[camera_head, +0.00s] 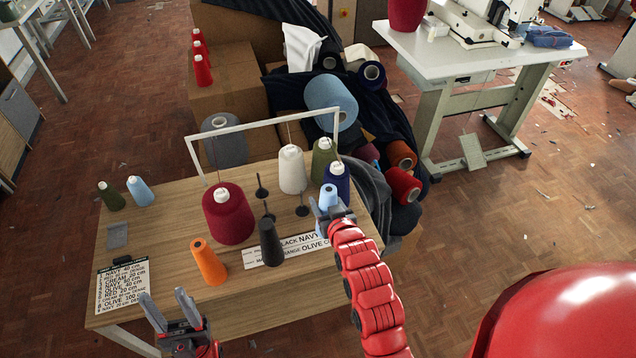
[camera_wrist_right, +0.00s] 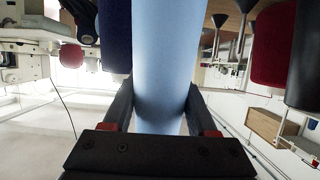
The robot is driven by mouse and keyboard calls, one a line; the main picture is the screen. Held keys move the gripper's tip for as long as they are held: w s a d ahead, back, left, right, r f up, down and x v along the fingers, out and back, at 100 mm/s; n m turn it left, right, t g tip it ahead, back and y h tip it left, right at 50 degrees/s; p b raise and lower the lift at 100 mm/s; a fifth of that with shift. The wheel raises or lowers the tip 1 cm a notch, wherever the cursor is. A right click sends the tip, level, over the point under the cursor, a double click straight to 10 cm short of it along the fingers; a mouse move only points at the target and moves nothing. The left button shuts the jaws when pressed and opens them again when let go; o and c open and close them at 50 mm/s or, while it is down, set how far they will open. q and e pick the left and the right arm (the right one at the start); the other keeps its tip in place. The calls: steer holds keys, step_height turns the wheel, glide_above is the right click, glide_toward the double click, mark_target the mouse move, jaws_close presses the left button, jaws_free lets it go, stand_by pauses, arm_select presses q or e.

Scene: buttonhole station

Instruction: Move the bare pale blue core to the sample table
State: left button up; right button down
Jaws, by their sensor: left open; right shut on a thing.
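The bare pale blue core (camera_head: 328,196) stands upright in my right gripper (camera_head: 330,212), near the right edge of the wooden table (camera_head: 300,310). In the right wrist view the pale blue core (camera_wrist_right: 165,70) fills the middle, between the two dark fingers of my right gripper (camera_wrist_right: 160,108). Whether its base touches the tabletop is hidden. My left gripper (camera_head: 170,310) is open and empty, at the table's front left edge. I cannot tell which table is the sample table.
A crimson cone (camera_head: 229,215), black cone (camera_head: 271,243), orange cone (camera_head: 209,262), cream cone (camera_head: 292,170) and navy cone (camera_head: 336,178) stand close by. A white frame (camera_head: 262,125) spans the back. A pale blue cone (camera_head: 140,192) stands at left. A white machine table (camera_head: 470,55) is back right.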

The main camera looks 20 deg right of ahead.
steer(key=shift+w, duration=0.25)
steer(key=shift+s+f+b, duration=0.15)
steer(key=shift+f+b, duration=0.35)
steer(key=shift+f, duration=1.15)
steer(key=shift+s+f+b, duration=0.1)
steer(key=shift+f+b, duration=0.4)
steer(key=shift+f, duration=1.1)
steer(key=shift+f, duration=0.3)
steer(key=shift+c, duration=0.6)
jaws_free()
